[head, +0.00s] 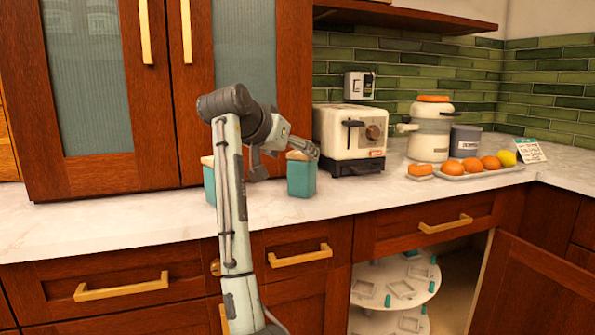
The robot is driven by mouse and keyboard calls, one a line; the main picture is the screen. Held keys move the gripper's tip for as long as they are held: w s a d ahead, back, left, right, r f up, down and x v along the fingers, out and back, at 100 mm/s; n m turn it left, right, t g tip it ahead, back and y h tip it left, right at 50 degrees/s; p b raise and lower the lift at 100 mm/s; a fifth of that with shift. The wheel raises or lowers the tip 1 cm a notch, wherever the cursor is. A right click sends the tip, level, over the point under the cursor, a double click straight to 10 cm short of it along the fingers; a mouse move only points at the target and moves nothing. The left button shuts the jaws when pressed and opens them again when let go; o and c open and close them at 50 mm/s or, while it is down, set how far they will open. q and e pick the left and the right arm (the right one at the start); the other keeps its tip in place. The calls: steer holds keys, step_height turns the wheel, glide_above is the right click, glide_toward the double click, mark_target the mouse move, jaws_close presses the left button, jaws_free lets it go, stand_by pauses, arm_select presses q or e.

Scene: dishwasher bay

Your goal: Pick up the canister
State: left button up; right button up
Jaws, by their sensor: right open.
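A teal canister (302,179) with a wooden lid stands upright on the counter, left of the toaster. A second teal canister with a wooden lid (209,183) stands further left, mostly hidden behind my right arm. A grey canister (465,142) with a label stands at the back right. My right gripper (286,162) is open and empty. One finger is at the lid of the teal canister by the toaster, the other to its left. I cannot tell whether it touches the lid. My left gripper is not in view.
A cream toaster (350,139) stands right beside the near canister. A white appliance (430,138) and a tray (482,173) of oranges and a lemon are further right. Tall cabinets (150,90) rise behind. A lower cabinet door (535,285) hangs open. The front counter strip is clear.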

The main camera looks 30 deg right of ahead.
mark_target(298, 159)
steer(key=shift+w+a+r, duration=0.1)
steer(key=shift+a+r, duration=0.05)
steer(key=shift+w+d, duration=0.15)
steer(key=shift+d, duration=0.05)
steer(key=shift+x, duration=0.85)
steer(key=x, duration=0.5)
steer(key=shift+f+p, duration=0.4)
steer(key=shift+f, duration=0.05)
steer(key=c, duration=1.4)
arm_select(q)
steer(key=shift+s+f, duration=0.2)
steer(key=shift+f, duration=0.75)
arm_select(e)
steer(key=shift+c, duration=0.4)
